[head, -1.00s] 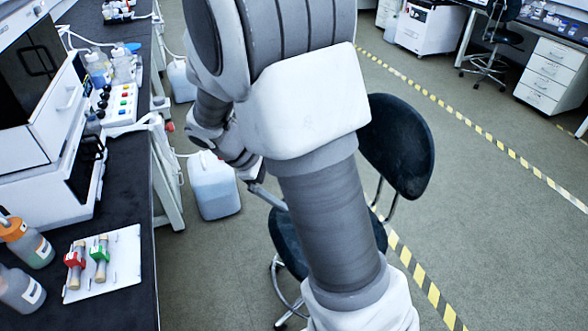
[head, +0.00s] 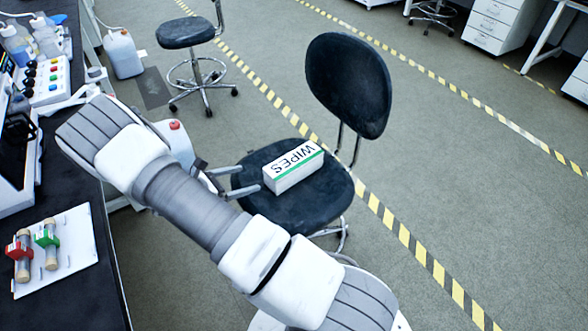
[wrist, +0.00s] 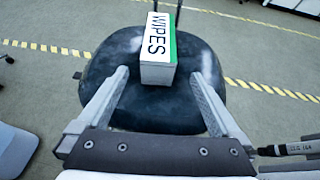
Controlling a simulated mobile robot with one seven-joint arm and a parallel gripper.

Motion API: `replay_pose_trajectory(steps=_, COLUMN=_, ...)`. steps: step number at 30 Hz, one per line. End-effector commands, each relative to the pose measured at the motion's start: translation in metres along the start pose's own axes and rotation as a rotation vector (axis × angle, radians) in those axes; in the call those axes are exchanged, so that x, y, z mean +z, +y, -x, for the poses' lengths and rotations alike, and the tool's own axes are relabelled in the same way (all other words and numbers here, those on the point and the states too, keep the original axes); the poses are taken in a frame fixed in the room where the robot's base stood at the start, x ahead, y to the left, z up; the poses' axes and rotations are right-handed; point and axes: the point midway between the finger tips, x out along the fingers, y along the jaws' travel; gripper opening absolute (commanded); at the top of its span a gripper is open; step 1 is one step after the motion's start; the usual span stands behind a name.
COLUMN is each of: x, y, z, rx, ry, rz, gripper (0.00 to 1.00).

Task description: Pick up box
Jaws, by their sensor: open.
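A white box (head: 293,166) with a green stripe and the word WIPES lies on the seat of a dark office chair (head: 310,208). My gripper (head: 240,180) is open and empty, just left of the box in the head view, with its fingers pointing toward it. In the wrist view the box (wrist: 158,50) stands ahead, between the lines of the two open fingers (wrist: 165,75). Its near end is close to the fingertips, and I cannot tell the exact gap. The fingers do not grip it.
The chair's backrest (head: 348,84) rises behind the seat. A black bench (head: 75,195) with a white tray (head: 78,262) of column holders runs along the left. A second stool (head: 190,34) stands farther back. Open floor lies to the right.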

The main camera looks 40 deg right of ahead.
Motion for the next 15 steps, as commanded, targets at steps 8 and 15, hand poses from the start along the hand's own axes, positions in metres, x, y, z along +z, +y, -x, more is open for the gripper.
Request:
replay_pose_trajectory(steps=8, x=-0.003, y=-0.001, z=-0.051, rx=-0.003, ry=-0.005, rz=0.006, gripper=1.00)
replay_pose_trajectory(steps=15, x=-0.002, y=-0.001, z=-0.100, rx=-0.002, ry=-0.003, rz=0.004, gripper=1.00)
